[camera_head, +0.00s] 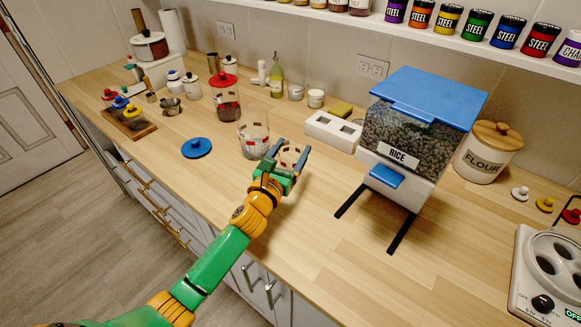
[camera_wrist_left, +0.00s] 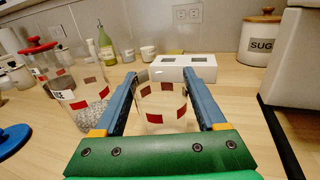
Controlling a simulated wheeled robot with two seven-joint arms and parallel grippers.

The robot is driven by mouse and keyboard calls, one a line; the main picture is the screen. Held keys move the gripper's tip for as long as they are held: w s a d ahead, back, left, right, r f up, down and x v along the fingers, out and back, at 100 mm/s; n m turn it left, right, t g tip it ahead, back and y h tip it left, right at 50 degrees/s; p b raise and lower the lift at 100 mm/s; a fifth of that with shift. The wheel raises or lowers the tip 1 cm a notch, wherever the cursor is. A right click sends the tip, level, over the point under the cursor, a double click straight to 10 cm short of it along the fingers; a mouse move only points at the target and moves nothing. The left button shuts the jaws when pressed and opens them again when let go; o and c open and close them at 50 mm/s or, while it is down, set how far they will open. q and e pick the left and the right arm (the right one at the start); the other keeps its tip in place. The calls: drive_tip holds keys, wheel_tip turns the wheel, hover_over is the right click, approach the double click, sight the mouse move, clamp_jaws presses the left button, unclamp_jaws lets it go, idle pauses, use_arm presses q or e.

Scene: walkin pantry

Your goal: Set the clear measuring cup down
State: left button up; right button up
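The clear measuring cup (camera_head: 291,156) with red marks is upright between the fingers of my left gripper (camera_head: 293,147), over the middle of the counter. In the left wrist view the cup (camera_wrist_left: 162,104) fills the space between the blue fingers of the gripper (camera_wrist_left: 163,74), one on each side against its wall. The cup looks empty. Its base is partly hidden by the gripper, and I cannot tell whether it touches the counter. My right gripper is not in view.
A clear jar with white grains (camera_head: 254,141) stands just left of the cup; its blue lid (camera_head: 197,148) lies farther left. A white two-slot block (camera_head: 333,131) is behind, and the rice dispenser (camera_head: 408,135) stands right. The counter (camera_head: 305,215) in front is clear.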

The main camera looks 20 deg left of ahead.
use_arm(q)
clamp_jaws()
drive_tip(key=shift+r, duration=0.4)
drive_tip(key=s+a+r+p, duration=0.2)
drive_tip(key=s+r, duration=0.4)
drive_tip(key=s+a+r+p, duration=0.2)
drive_tip(key=s+r+p, duration=0.1)
drive_tip(key=s+r, duration=0.3)
drive_tip(key=shift+s+a, duration=0.3)
drive_tip(key=shift+s, duration=0.35)
